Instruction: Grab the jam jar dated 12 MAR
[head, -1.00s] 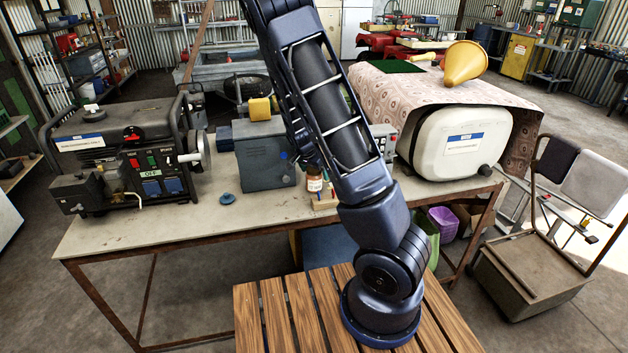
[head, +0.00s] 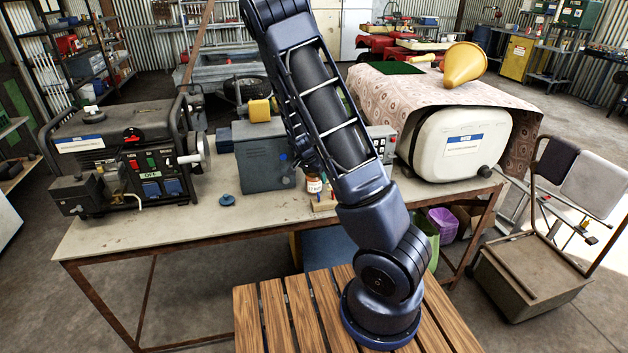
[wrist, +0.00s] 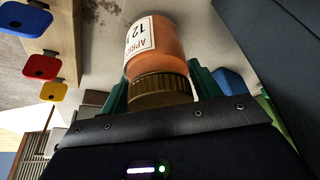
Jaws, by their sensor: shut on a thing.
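The jam jar (wrist: 155,48) shows close up in the wrist view. It has orange contents, a gold lid (wrist: 160,91) and a white label on which "APRI" and "12 M" can be read; the rest of the date is out of sight. My gripper (wrist: 158,88) has its green fingers on either side of the jar at the lid end and is shut on it. In the head view the jar (head: 314,186) is a small shape at the workbench, beside my arm. My gripper is hidden behind the arm there. I cannot tell whether the jar touches the bench.
A wooden rack with coloured pegs (head: 324,206) sits close to the jar. A grey-blue machine (head: 262,160) stands behind it, and a generator (head: 125,150) to the left. A white tank (head: 455,148) stands right. A blue round cap (head: 227,200) lies on the bench (head: 180,225), whose front left is clear.

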